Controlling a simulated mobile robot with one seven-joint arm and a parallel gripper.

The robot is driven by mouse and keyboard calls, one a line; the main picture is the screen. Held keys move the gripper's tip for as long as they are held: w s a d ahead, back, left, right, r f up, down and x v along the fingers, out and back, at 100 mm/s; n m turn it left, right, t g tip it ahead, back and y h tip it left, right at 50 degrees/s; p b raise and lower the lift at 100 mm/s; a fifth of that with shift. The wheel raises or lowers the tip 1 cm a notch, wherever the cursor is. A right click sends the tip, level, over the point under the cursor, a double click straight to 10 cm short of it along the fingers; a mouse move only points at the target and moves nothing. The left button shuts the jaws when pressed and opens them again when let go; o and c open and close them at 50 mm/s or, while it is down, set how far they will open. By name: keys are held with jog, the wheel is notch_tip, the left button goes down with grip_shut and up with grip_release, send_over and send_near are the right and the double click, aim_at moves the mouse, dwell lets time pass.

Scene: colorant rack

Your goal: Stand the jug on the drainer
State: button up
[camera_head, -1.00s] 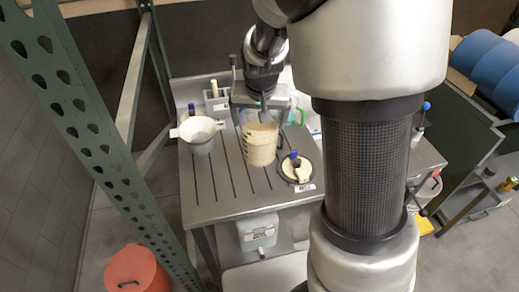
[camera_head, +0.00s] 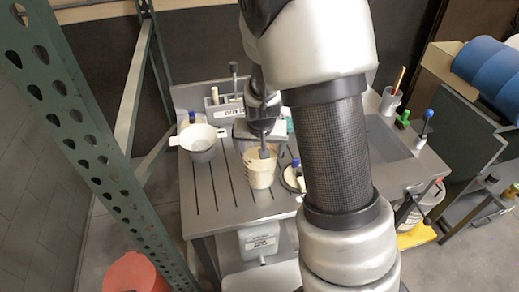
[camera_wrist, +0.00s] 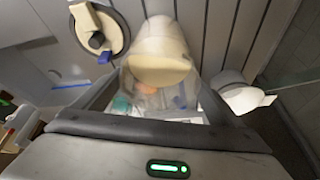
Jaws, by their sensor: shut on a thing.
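The jug (camera_head: 260,172) is translucent and cream-coloured, with marks on its side. My gripper (camera_head: 264,151) is shut on its upper part. The jug is over or on the grooved drainer (camera_head: 208,196), roughly upright; I cannot tell whether its base touches. In the wrist view the jug (camera_wrist: 162,55) lies between my fingers (camera_wrist: 158,105), and its far end is over the grooves.
A white funnel-like vessel (camera_head: 201,150) stands left of the jug. A round dark-rimmed item with a blue-tipped tool (camera_head: 292,180) is close on its right. A grey holder (camera_head: 222,112) stands behind. The sink (camera_head: 388,142) is to the right. The drainer's front left is clear.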

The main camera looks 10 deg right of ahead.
jog(key=shift+w+f, duration=0.1)
jog(key=shift+f, duration=0.1)
jog(key=shift+f, duration=0.2)
jog(key=o, duration=1.9)
jog(key=shift+c, duration=0.2)
jog(key=shift+r, duration=0.1)
